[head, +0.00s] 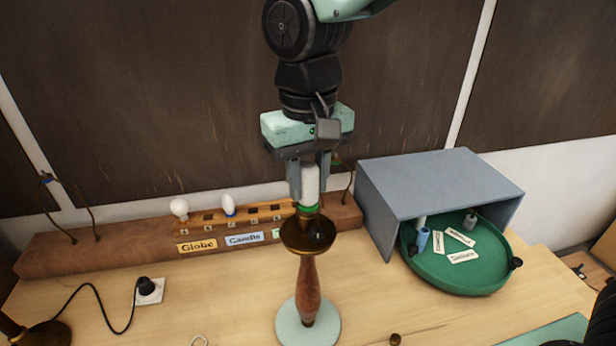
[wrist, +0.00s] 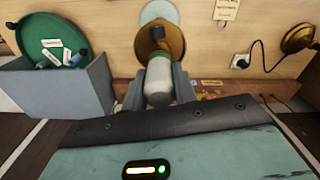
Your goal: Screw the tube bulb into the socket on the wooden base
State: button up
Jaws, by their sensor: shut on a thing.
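The tube bulb (head: 311,183) is white with a green band at its lower end. My gripper (head: 309,190) is shut on it and holds it upright, pointing down. Below it stands a lamp with a turned wooden stem (head: 309,290), a pale round foot (head: 288,325) and a brass cup (head: 307,236) at its top. The bulb's lower end is at the cup's opening; I cannot tell how deep it sits in the socket. In the wrist view the bulb (wrist: 158,84) lies between the two fingers, in line with the brass cup (wrist: 168,42).
A wooden rack (head: 110,240) behind holds a globe bulb (head: 179,208) and a candle bulb (head: 228,205). A grey open box (head: 440,182) partly covers a green tray (head: 460,281) with labels at right. A plug and outlet (head: 149,290) with a cord lie at left.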

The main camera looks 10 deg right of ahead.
jog(key=m, duration=0.3)
jog(key=shift+m, duration=0.3)
jog(key=m, duration=0.4)
jog(key=o, duration=1)
